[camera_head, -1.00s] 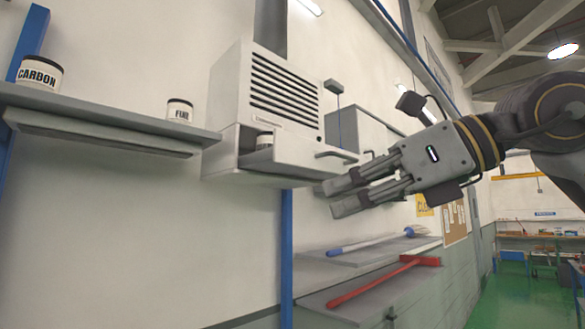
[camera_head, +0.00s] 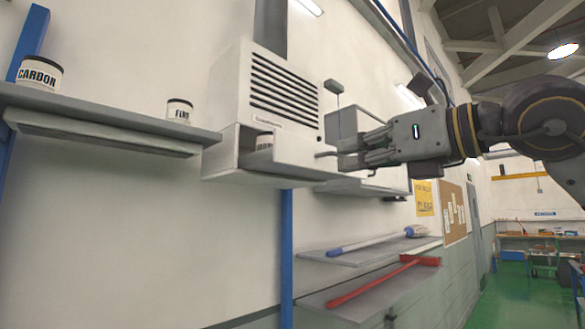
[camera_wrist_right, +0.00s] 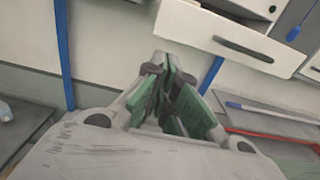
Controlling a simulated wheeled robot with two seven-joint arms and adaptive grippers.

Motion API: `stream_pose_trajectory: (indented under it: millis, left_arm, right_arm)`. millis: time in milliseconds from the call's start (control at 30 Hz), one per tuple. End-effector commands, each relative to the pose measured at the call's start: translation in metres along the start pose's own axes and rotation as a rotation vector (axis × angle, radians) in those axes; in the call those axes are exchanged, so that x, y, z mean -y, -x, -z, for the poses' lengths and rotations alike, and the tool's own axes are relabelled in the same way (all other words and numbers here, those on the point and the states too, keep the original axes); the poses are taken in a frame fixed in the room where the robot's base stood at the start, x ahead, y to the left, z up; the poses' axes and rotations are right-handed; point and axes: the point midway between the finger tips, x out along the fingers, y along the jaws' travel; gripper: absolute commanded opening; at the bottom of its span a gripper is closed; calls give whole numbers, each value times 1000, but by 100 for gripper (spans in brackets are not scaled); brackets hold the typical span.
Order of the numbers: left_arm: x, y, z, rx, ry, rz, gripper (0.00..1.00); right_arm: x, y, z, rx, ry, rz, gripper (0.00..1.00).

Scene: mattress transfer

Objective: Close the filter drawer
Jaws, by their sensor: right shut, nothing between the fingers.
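The filter drawer (camera_head: 295,158) juts out below the vented white unit (camera_head: 265,90) on the wall, pulled open. A filter canister (camera_head: 264,141) stands inside it, partly hidden by the drawer wall. My right gripper (camera_head: 342,154) is shut and empty, its fingertips at the drawer's handle end in the head view; the arm hides part of the handle. In the right wrist view the drawer front (camera_wrist_right: 220,38) with its dark handle (camera_wrist_right: 243,48) lies beyond and right of the shut green-padded fingers (camera_wrist_right: 172,95), with a gap visible. My left gripper is not in view.
A wall shelf (camera_head: 100,125) at left holds a CARBON canister (camera_head: 40,75) and a smaller FINE canister (camera_head: 180,112). Lower shelves hold a blue-ended tool (camera_head: 370,243) and a red tool (camera_head: 385,280). A blue post (camera_head: 286,245) runs down below the unit.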

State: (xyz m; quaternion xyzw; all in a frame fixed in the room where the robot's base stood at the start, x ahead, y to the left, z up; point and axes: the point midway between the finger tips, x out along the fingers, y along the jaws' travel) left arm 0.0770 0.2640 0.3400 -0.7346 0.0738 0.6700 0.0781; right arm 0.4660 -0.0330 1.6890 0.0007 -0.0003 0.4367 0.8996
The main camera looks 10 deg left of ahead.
Motion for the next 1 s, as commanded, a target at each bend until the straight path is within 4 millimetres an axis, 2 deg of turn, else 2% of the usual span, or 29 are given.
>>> stream_pose_trajectory:
  millis: [267, 467, 1000]
  left_arm:
    - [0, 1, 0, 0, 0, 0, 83]
    - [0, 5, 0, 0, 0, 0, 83]
    - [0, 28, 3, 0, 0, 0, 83]
  right_arm:
    - [0, -2, 0, -1, 0, -1, 0]
    - [0, -14, 0, -3, -1, -1, 0]
    - [0, -79, -1, -3, 0, -2, 0]
